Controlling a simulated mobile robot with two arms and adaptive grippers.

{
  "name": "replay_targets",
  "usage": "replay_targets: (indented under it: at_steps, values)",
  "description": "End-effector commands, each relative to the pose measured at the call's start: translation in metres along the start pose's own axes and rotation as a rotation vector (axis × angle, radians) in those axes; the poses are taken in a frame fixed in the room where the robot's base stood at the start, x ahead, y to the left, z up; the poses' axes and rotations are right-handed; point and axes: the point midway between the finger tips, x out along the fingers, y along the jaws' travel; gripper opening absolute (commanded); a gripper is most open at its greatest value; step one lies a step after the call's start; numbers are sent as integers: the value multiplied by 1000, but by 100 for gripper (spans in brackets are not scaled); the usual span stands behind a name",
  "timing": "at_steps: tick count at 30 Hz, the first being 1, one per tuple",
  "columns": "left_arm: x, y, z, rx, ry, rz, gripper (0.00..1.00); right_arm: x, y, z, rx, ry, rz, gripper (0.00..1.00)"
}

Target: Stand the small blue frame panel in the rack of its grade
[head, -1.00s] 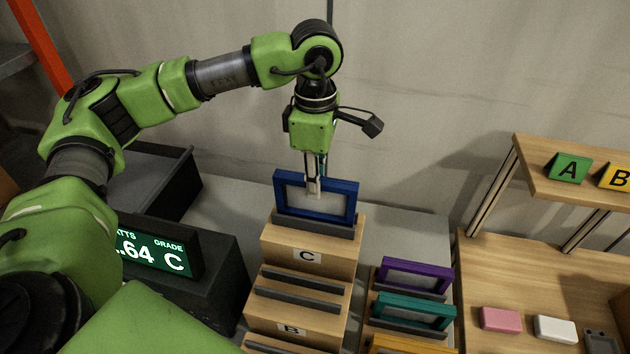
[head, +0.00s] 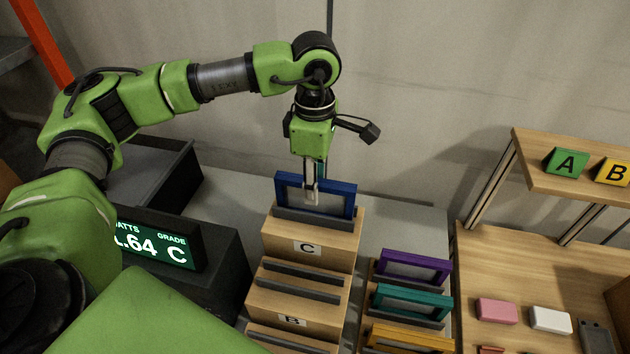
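The small blue frame panel (head: 346,201) stands upright at the slot on the top step of the wooden rack marked C (head: 312,248). Its lower edge is behind the dark slot rail. My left gripper (head: 311,196) reaches down from above with its fingers at the middle of the panel, over its pale centre. The fingers look closed on the panel's top bar, though the far finger is hidden. The grade display (head: 155,245) at the left reads C. My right gripper is not in view.
Lower rack steps, one marked B (head: 292,320), have empty slots. Purple (head: 414,266), teal (head: 412,302) and yellow (head: 410,339) frames stand to the right. A shelf with A (head: 566,162) and B signs and a wooden table with small blocks are at the far right.

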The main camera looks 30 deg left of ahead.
Motion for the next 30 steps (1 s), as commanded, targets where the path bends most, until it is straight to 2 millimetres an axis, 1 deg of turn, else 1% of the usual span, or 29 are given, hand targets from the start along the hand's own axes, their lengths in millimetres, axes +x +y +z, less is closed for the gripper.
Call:
replay_targets:
  at_steps: [2,5,8,13,15,19,21,24,30]
  values:
    - [-5,0,0,0,0,1,32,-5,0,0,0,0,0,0]
    - [-12,1,1,0,-2,4,32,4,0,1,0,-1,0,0]
    - [-31,1,1,0,-3,6,32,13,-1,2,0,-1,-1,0]
    - [-70,1,1,0,-4,5,32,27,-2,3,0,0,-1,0]
    - [-84,1,1,0,-3,5,32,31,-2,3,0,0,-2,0]
    - [-107,1,1,0,-1,3,32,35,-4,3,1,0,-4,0]
    - [-115,1,0,0,0,2,32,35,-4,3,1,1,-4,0]
    - [-121,0,0,0,0,2,32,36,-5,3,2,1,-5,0]
    - [-124,0,0,0,0,0,32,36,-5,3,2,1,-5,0]
